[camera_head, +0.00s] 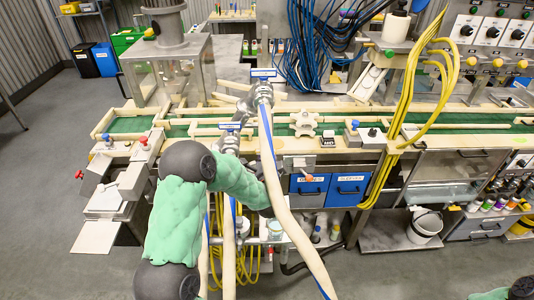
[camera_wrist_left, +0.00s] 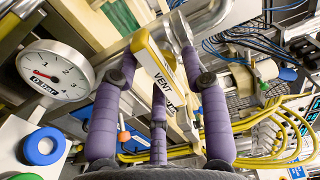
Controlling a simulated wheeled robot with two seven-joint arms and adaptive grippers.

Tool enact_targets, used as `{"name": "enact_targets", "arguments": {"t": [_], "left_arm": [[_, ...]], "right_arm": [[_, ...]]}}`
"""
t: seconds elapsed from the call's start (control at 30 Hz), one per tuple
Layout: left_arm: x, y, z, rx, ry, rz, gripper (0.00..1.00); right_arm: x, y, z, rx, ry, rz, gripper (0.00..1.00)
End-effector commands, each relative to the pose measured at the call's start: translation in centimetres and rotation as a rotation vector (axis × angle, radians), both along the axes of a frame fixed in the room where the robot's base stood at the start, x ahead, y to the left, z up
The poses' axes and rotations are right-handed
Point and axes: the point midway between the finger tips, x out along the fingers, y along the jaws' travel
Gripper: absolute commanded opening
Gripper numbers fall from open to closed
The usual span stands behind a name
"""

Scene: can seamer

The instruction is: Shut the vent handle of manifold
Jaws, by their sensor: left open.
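The vent handle (camera_wrist_left: 160,72) is a cream-yellow lever with "VENT" in dark letters, lying at a slant in the left wrist view. My left gripper (camera_wrist_left: 158,62) is open, its purple padded fingers on both sides of the handle and a third finger below it. I cannot tell whether any finger touches the handle. Metal pipework of the manifold (camera_wrist_left: 205,18) shows beyond the handle. My green-sleeved left arm hides the left gripper and the vent handle there. My right gripper is out of view.
A round pressure gauge (camera_wrist_left: 55,75) stands left of my fingers, with a blue ring knob (camera_wrist_left: 42,147) below it. Yellow cables (camera_wrist_left: 285,130) run at the right. In the head view a pale hose (camera_head: 280,190) passes beside my arm. Blue drawers (camera_head: 348,188) are right of it.

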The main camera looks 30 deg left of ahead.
Motion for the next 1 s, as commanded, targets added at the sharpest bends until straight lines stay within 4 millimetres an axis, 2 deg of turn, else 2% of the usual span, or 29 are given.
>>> {"name": "enact_targets", "arguments": {"t": [0.17, 0.4, 0.6, 0.8, 1.0], "left_arm": [[-1.8, -1.2, 0.0, -0.001, 0.002, -0.001, 0.45], [-5.9, -3.7, 0.0, 0.000, 0.001, -0.002, 0.45], [-8.6, -5.4, 0.0, 0.000, 0.000, -0.002, 0.45], [-9.9, -6.1, 0.0, 0.000, 0.000, -0.001, 0.45], [-10.1, -6.2, 0.0, 0.000, 0.001, 0.000, 0.45]], "right_arm": [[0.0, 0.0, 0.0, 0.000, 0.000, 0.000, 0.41], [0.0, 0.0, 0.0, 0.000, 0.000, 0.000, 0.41], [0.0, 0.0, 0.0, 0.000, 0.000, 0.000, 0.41], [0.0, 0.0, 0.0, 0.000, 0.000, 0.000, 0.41], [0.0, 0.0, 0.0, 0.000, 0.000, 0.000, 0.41]]}}
